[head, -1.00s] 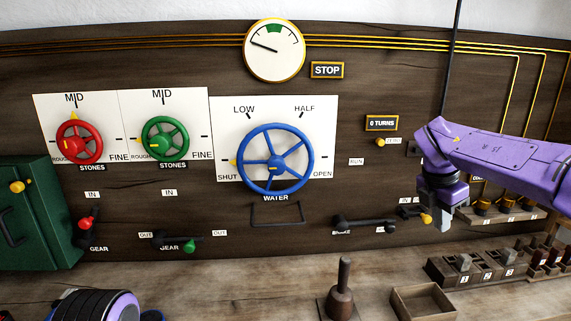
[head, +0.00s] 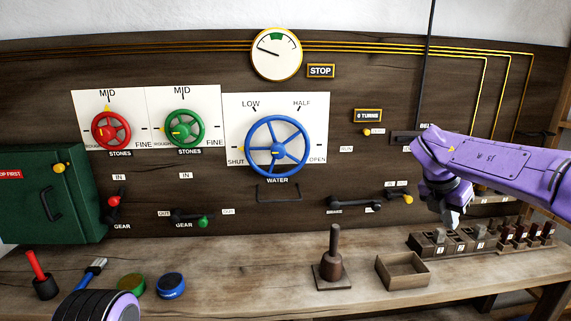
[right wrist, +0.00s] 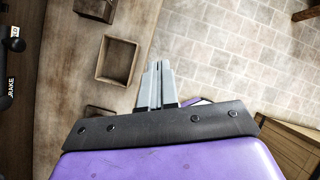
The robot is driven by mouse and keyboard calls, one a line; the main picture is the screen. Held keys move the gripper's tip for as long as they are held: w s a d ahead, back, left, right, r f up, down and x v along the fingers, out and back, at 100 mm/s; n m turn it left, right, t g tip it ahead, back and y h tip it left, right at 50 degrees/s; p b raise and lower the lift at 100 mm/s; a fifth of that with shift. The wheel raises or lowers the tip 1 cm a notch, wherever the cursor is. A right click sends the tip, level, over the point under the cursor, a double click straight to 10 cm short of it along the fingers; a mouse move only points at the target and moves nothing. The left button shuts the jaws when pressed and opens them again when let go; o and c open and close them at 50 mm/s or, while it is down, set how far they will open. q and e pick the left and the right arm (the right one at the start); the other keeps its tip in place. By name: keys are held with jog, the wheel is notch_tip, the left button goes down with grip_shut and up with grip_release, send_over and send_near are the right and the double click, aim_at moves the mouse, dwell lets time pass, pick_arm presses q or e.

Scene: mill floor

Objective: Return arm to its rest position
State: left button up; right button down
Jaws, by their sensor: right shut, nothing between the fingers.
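My right arm is purple and comes in from the right in the head view. My left gripper is not seen; a dark ribbed and purple part of mine shows at the bottom left of the head view.
The wooden bench (head: 235,270) carries a wooden box (head: 403,283), a stamp-like handle (head: 333,260) and a rack of numbered blocks (head: 450,251). The panel holds a blue wheel (head: 300,140), a red wheel (head: 111,131) and a green wheel (head: 185,130). A green cabinet (head: 45,215) stands left.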

notch_tip(320, 180, down, 20)
jog(key=s+d+n+t+h, duration=0.15)
jog(key=n+t+h, duration=0.45)
jog(key=n, duration=1.7)
jog(key=s+a+f+n+t+y, duration=0.1)
jog(key=s+a+f+n+y, duration=0.35)
jog(key=s+f+n, duration=0.65)
jog(key=s+a+f+n+g+y, duration=0.1)
jog(key=s+f+n, duration=0.1)
jog(key=s+f, duration=0.3)
jog(key=s+a+f+n+g+y, duration=0.1)
jog(key=s+f, duration=0.4)
jog(key=s, duration=0.7)
jog(key=s+a+f+n+g+y, duration=0.1)
jog(key=s+f+n+g, duration=0.2)
jog(key=s, duration=0.6)
notch_tip(320, 180, down, 2)
jog(key=shift+s+a+f+n+y, duration=0.25)
jog(key=shift+a+n+y, duration=0.1)
jog(key=shift+a+n, duration=0.05)
